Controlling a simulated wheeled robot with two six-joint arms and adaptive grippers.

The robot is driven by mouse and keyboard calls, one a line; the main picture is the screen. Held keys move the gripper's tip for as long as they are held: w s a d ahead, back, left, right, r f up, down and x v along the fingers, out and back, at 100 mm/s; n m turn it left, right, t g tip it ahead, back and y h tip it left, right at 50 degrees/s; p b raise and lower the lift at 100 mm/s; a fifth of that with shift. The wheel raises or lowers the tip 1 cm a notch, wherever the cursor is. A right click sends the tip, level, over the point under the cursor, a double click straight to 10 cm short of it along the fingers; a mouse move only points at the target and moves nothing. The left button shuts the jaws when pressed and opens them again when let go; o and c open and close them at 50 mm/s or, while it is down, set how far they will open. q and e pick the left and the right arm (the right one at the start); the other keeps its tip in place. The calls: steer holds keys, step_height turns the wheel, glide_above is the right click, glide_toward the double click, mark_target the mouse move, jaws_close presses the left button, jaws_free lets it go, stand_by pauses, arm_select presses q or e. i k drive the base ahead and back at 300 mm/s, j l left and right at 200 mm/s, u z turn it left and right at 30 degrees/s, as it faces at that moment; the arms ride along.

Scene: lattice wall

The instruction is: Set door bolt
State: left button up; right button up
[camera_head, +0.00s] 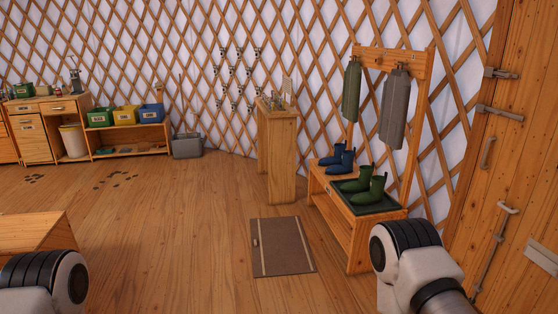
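A wooden door (530,165) fills the right edge of the head view and looks shut. A long thin metal rod (489,259) with a bent handle (507,208) runs down its lower left part; it looks like the door bolt. Its lower end is near the bottom of the picture, and I cannot tell whether it is set. A vertical pull handle (487,152) is above it. Metal fittings (498,112) and (500,73) sit higher at the door's left edge. Parts of both my arms show at the bottom, but neither gripper is in view.
A boot bench (357,236) with green and blue boots and hanging garments stands left of the door. A brown mat (282,247) lies on the open wooden floor. A narrow wooden stand (280,155) and a shelf with coloured bins (128,147) are farther back.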

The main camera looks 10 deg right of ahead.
mark_target(507, 75)
steer(key=i+z, duration=0.3)
steer(key=i, duration=0.25)
steer(key=i+j+z, duration=0.1)
steer(key=i+z, duration=0.2)
steer(key=i, duration=0.2)
steer(key=i+j+z, duration=0.3)
steer(key=i, duration=0.25)
steer(key=i+l+z, duration=0.25)
steer(key=i+z, duration=0.25)
steer(key=i+l+z, duration=0.1)
steer(key=i+z, duration=0.2)
steer(key=z, duration=0.2)
steer(key=i+j+z, duration=0.1)
steer(key=i+z, duration=0.35)
